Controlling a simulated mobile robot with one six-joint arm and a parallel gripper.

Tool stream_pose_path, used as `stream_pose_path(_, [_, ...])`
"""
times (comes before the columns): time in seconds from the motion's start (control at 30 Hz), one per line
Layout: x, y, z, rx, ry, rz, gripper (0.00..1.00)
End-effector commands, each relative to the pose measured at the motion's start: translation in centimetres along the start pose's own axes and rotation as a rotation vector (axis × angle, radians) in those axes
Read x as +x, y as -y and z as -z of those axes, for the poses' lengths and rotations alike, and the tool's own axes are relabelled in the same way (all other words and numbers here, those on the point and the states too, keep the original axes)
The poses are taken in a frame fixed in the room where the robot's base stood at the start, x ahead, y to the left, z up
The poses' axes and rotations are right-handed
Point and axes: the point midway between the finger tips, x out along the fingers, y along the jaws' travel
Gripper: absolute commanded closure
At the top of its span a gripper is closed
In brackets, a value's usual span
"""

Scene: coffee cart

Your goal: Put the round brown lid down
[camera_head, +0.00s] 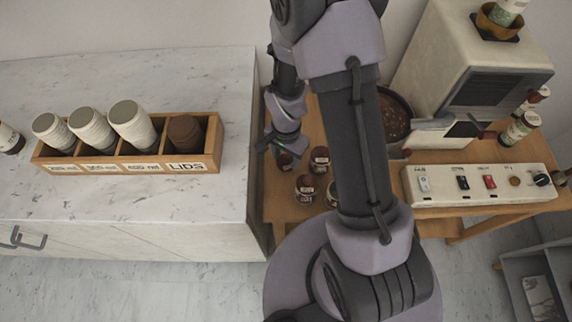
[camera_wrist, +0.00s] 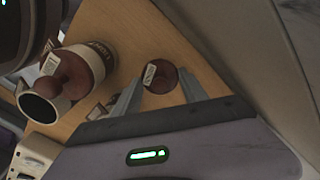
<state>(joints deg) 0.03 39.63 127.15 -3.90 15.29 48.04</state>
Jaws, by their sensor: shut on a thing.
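My gripper (camera_wrist: 160,92) is shut on the round brown lid (camera_wrist: 162,78), which sits between the two grey fingertips in the wrist view. The lid has a small white label on its face. In the head view my gripper (camera_head: 284,150) is at the left end of the wooden table (camera_head: 284,207), and the brown lid (camera_head: 285,161) shows just below it. Wooden tabletop shows behind the lid in the wrist view. I cannot tell whether the lid touches the table.
Several jars with brown tops (camera_head: 319,160) stand close by on the table. A white jar with a dark opening (camera_wrist: 40,108) shows in the wrist view. A wooden cup-and-lid box (camera_head: 130,163) is on the left counter (camera_head: 215,85). A switch panel (camera_head: 450,197) is at right.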

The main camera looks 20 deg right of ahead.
Motion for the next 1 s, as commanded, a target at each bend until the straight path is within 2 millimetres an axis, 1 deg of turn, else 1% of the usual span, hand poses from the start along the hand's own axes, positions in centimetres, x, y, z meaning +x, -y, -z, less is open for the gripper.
stream_pose_path(0.03, [1.2,-0.1,0.0,0.000,0.002,-0.002,0.88])
stream_pose_path(0.1, [2.7,0.0,0.0,0.000,0.002,-0.002,0.88])
stream_pose_path(0.13, [3.0,0.0,0.0,0.000,0.001,-0.001,0.88])
stream_pose_path(0.33, [2.9,0.0,0.0,0.000,0.000,0.001,0.88])
stream_pose_path(0.47, [3.2,0.0,0.0,-0.001,0.000,0.000,0.88])
stream_pose_path(0.5, [3.2,0.0,0.0,-0.001,0.000,0.000,0.45])
stream_pose_path(0.6, [3.1,0.0,0.0,-0.001,0.000,0.000,0.27])
stream_pose_path(0.87, [3.1,0.0,0.0,-0.001,0.000,0.000,0.27])
stream_pose_path(0.97, [2.2,0.0,0.0,-0.001,-0.001,0.001,0.27])
stream_pose_path(1.0, [1.4,0.1,0.0,-0.001,-0.001,0.001,0.27])
